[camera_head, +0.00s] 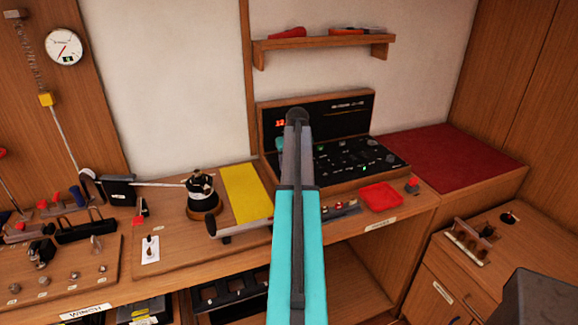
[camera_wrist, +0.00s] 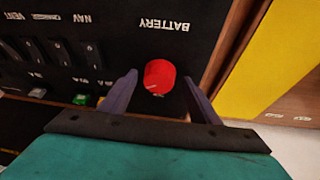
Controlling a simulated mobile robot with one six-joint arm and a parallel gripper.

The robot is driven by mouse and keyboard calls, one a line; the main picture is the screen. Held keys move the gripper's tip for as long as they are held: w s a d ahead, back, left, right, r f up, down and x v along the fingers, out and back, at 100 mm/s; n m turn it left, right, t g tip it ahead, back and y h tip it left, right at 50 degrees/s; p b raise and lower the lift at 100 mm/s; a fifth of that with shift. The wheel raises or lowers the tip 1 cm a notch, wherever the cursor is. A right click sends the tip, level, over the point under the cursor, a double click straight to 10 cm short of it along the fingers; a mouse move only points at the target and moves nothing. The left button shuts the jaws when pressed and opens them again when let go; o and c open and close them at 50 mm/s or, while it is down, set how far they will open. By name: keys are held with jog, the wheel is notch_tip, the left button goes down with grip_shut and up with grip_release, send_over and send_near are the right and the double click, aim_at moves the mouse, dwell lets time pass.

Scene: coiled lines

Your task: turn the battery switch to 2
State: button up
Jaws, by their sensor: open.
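The battery switch is a red round knob (camera_wrist: 159,74) on a black panel (camera_wrist: 120,50), under the word BATTERY, which reads upside down in the wrist view. A small pale mark shows on the knob's lower edge; I cannot read its position numbers. My gripper (camera_wrist: 160,78) is open, with one dark finger on each side of the knob and a visible gap on both sides. In the head view the switch panel (camera_head: 350,155) stands on the bench, and my arm hides its left part, the knob and my fingers.
Small black switches (camera_wrist: 60,50) and a green one (camera_wrist: 82,99) sit left of the knob in the wrist view. A yellow mat (camera_head: 246,190) lies left of the panel, a red tray (camera_head: 381,196) in front. A wooden shelf (camera_head: 320,41) hangs above.

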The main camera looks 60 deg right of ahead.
jog(key=shift+r, duration=0.1)
jog(key=b+v, duration=0.2)
jog(key=v, duration=1.1)
jog(key=shift+r+b, duration=0.25)
jog(key=shift+b, duration=0.1)
jog(key=shift+s+a, duration=0.1)
jog(key=shift+s, duration=0.1)
